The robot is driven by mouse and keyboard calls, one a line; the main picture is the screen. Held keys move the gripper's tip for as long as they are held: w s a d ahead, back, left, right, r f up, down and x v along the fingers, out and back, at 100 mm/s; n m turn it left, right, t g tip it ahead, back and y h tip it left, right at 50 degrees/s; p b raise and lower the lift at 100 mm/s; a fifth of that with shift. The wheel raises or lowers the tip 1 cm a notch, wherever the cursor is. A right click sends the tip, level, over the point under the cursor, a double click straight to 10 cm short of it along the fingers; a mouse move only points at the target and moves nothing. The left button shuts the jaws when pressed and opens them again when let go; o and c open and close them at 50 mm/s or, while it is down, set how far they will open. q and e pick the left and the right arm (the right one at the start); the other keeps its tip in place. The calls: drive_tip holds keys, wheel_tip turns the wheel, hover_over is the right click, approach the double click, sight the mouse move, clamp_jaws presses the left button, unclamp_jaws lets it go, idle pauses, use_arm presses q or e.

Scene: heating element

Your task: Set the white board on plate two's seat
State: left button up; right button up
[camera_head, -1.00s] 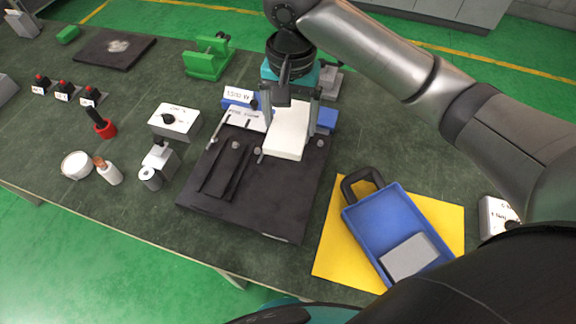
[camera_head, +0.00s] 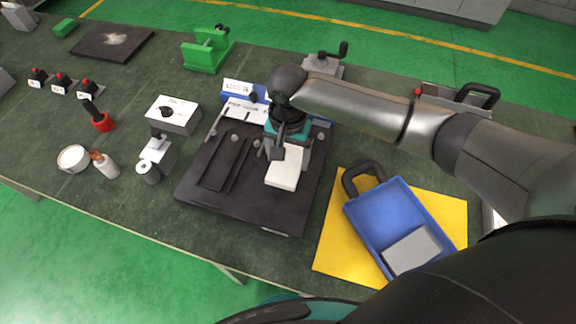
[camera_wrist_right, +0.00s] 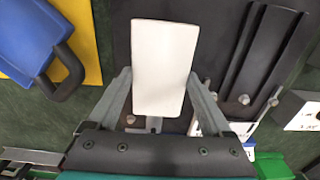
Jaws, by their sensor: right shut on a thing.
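The white board (camera_head: 285,169) is a plain flat block over the right part of the black plate fixture (camera_head: 235,205). My right gripper (camera_head: 287,148) is shut on the board, with a finger at each side; the board also shows in the wrist view (camera_wrist_right: 163,60). Whether the board touches the plate or hovers just above it, I cannot tell. A long dark rail-sided slot (camera_head: 222,165) lies left of the board. The plate's seat under the board is hidden, and no mark naming plate two is readable. My left gripper is not in view.
A blue tray (camera_head: 365,219) with a grey block (camera_head: 411,251) stands on a yellow mat (camera_head: 330,240) at right. A white control box (camera_head: 173,114), a green fixture (camera_head: 206,52) and a grey hand-cranked device (camera_head: 322,66) surround the plate.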

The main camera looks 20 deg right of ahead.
sight(288, 160)
drive_tip(key=shift+f+b, duration=0.35)
drive_tip(key=shift+f, duration=1.7)
drive_tip(key=shift+f, duration=0.1)
drive_tip(key=o, duration=1.1)
drive_tip(key=shift+o, duration=0.2)
wheel_tip(288, 160, up, 12)
drive_tip(key=shift+r+p, duration=0.15)
drive_tip(key=shift+p, duration=1)
